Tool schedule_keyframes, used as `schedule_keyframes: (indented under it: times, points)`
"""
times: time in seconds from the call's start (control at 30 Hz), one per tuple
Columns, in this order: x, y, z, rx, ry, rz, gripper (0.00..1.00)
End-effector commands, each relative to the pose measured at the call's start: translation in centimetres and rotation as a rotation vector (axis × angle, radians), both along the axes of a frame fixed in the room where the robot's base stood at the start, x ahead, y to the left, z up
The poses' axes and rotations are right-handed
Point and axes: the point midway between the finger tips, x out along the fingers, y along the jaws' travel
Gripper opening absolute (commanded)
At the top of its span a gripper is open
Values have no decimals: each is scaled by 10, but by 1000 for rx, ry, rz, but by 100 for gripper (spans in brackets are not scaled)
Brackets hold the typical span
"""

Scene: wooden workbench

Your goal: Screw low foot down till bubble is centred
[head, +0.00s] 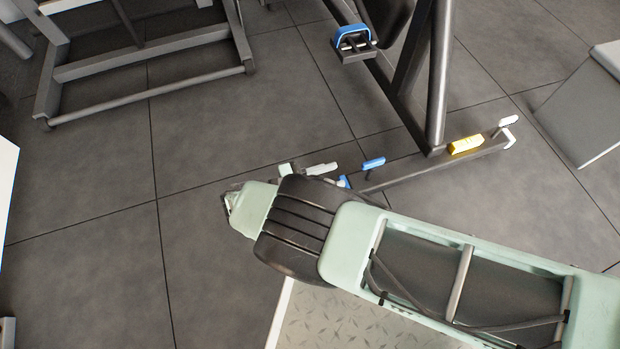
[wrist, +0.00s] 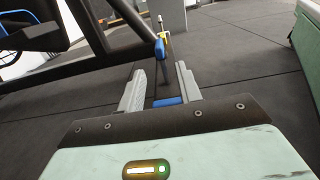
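A dark base beam (head: 430,172) of a machine frame lies low over the floor. A yellow block, seemingly the level (head: 466,145), sits on it; its bubble is too small to read. In the wrist view the yellow piece (wrist: 160,27) is far off. A blue foot piece (head: 345,182) is at the beam's near end, partly hidden by my arm. A blue handle (head: 373,163) stands beside it, and a white handle (head: 508,121) is at the far end. My gripper (wrist: 158,78) is open, its grey fingers either side of a blue part (wrist: 167,101); contact cannot be told.
A blue-topped pedal (head: 355,40) hangs on the frame above. A grey metal rack (head: 150,70) stands at upper left and a grey panel (head: 590,110) at right. A patterned metal plate (head: 340,325) lies below my arm. The tiled floor at left is clear.

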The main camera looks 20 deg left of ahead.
Motion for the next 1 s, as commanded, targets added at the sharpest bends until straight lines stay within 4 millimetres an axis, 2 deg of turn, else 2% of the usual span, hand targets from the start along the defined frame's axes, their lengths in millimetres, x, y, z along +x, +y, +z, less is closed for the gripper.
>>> schedule_keyframes:
  times: [0.13,0.33,1.0]
  points:
    - [-13,19,-3,2,0,0,35]
    - [-23,34,-2,1,1,0,35]
    - [-25,37,-1,1,1,-1,35]
